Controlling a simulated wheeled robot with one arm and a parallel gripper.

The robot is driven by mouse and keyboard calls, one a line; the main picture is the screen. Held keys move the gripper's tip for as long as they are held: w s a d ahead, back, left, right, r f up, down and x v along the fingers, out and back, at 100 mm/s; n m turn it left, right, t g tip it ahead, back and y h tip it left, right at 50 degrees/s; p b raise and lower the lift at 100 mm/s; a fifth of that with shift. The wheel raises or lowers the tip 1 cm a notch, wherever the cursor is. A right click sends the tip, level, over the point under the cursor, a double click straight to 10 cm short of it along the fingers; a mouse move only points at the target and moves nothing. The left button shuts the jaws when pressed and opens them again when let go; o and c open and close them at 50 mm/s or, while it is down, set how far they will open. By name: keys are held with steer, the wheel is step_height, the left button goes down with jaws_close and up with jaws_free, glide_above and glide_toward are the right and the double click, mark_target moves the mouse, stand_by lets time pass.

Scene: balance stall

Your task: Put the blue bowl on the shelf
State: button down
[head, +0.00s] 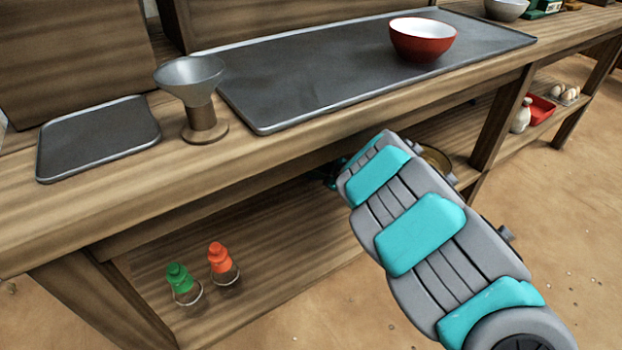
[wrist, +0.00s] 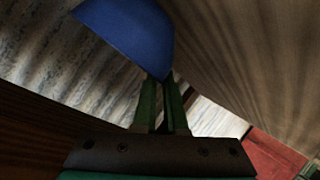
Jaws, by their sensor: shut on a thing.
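The blue bowl (wrist: 130,30) shows in the wrist view, tilted, at the tips of my gripper (wrist: 163,82). My gripper is shut on the bowl's edge. In the head view my arm reaches in under the counter's front edge; the gripper end is mostly hidden and the blue bowl is not visible. The lower wooden shelf (head: 290,235) runs under the counter. I cannot tell whether the bowl touches the shelf.
A green-topped bottle (head: 181,284) and a red-topped bottle (head: 222,263) stand on the shelf's left part. Wood between them and my arm is clear. A red bowl (head: 422,42) sits on the dark tray (head: 320,90); a funnel-topped stand (head: 198,95) is left of it.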

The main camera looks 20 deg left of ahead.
steer(key=shift+f, duration=1.65)
steer(key=shift+f, duration=0.1)
steer(key=c, duration=1)
jaws_free()
steer(key=shift+o, duration=0.2)
steer(key=v, duration=1.2)
